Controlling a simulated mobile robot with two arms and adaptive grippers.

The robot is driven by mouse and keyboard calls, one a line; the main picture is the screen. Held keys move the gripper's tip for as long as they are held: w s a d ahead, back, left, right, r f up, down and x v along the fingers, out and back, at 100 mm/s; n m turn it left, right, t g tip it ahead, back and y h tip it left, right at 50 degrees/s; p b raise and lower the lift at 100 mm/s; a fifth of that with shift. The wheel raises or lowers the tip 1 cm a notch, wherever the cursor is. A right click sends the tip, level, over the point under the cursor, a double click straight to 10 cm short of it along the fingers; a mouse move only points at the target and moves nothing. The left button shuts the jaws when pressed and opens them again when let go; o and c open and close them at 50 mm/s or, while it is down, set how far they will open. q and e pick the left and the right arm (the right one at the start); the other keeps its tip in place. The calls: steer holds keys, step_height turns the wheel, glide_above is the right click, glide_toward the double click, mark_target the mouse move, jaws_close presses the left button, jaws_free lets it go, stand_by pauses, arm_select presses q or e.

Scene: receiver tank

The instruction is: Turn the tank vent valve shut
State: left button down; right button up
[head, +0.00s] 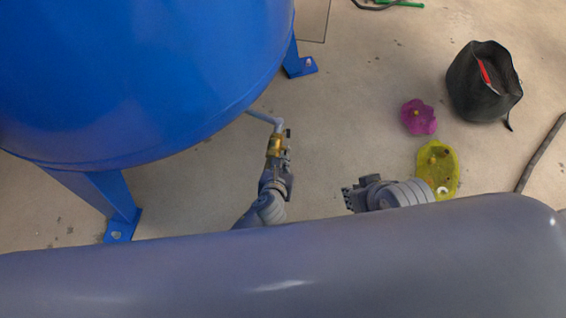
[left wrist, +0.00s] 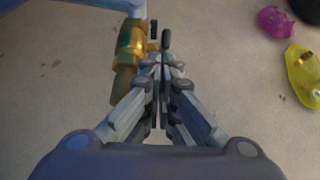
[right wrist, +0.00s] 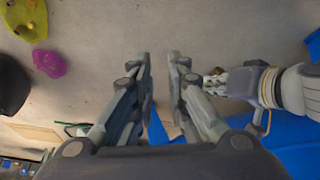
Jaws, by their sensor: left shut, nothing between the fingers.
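The blue tank (head: 130,70) fills the upper left of the head view. A thin pipe (head: 262,117) leaves its underside and ends in the brass vent valve (head: 273,146). The valve also shows in the left wrist view (left wrist: 128,52), left of the fingers, with a short brass stem and small dark upright parts, probably its handle, by the fingertips. My left gripper (left wrist: 161,62) is shut and empty, close beside the valve; whether it touches is unclear. My right gripper (right wrist: 160,58) is open and empty, and in the head view (head: 347,197) it is right of the valve.
Blue tank legs stand on the floor at the lower left (head: 120,225) and behind the valve (head: 299,64). A purple object (head: 419,117), a yellow object (head: 437,168) and a black bag (head: 484,82) lie at the right. The floor between valve and purple object is clear.

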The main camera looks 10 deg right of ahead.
mark_target(285, 153)
arm_select(q)
steer(key=shift+r+p, duration=0.15)
steer(key=shift+p, duration=0.15)
arm_select(e)
steer(key=shift+s+d+g, duration=0.3)
steer(key=shift+s+g, duration=0.1)
steer(key=shift+s, duration=0.5)
arm_select(q)
steer(key=shift+w+d+r+p, duration=0.1)
steer(key=shift+w+r+p, duration=0.1)
steer(key=shift+p, duration=0.65)
arm_select(e)
steer(key=shift+r, duration=0.8)
steer(key=shift+w, duration=0.1)
